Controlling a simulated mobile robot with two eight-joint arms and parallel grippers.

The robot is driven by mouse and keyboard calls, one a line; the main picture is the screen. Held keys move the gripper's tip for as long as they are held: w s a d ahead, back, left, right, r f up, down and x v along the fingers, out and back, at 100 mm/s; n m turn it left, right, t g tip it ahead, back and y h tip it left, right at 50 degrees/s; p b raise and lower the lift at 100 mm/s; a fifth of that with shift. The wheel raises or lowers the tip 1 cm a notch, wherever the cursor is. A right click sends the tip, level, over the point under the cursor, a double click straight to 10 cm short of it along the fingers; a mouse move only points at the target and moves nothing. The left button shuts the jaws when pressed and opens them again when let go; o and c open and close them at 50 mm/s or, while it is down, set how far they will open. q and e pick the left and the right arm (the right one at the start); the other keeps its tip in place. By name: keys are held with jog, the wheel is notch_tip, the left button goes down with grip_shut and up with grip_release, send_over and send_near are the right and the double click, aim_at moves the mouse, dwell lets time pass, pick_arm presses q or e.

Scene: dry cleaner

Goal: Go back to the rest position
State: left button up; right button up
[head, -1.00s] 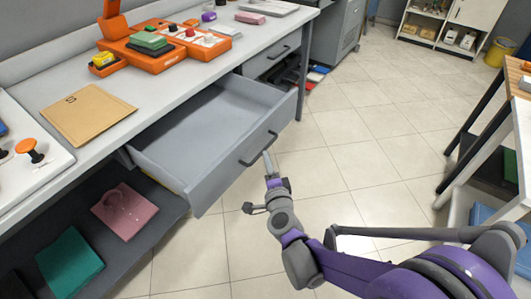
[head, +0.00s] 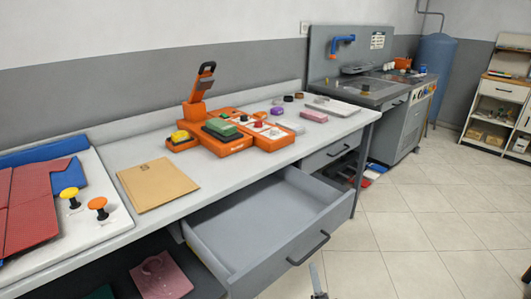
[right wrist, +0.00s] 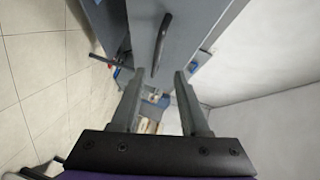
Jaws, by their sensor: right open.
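My right gripper (head: 318,282) shows only in part at the bottom edge of the head view, below the drawer handle (head: 308,248). In the right wrist view the two fingers of the right gripper (right wrist: 160,76) are apart with nothing held between them. The handle (right wrist: 160,45) appears beyond the fingertips, and the gripper is not closed on it. The grey drawer (head: 215,238) under the worktable is pulled open and looks empty. My left gripper is in no view.
The worktable (head: 95,180) carries an orange stapler-like device (head: 232,143), a brown envelope (head: 157,184) and a white board (head: 110,215) with folded cloth. A pink cloth (head: 160,275) lies on the lower shelf. Tiled floor (head: 420,215) is clear at right.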

jog(key=s+a+f+n+g+y, duration=0.1)
jog(key=s+a+n+g+y, duration=0.15)
jog(key=s+n, duration=0.3)
jog(key=s+a+f+n+g+y, duration=0.2)
jog(key=s+n+g, duration=0.1)
jog(key=s+n, duration=0.25)
jog(key=s+d+f+n+g+h, duration=0.1)
jog(key=s+d+f+n+g, duration=0.15)
jog(key=s, duration=0.35)
jog(key=s+d+f+n+g+h, duration=0.2)
jog(key=s+d+n+g, duration=0.1)
jog(key=s, duration=0.3)
pick_arm(q)
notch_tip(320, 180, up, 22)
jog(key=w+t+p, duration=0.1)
jog(key=p, duration=1.8)
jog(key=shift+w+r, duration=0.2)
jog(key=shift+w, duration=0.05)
pick_arm(e)
notch_tip(320, 180, up, 22)
jog(key=shift+d, duration=0.3)
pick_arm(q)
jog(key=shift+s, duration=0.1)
pick_arm(e)
jog(key=shift+s+r, duration=0.1)
jog(key=shift+s, duration=0.1)
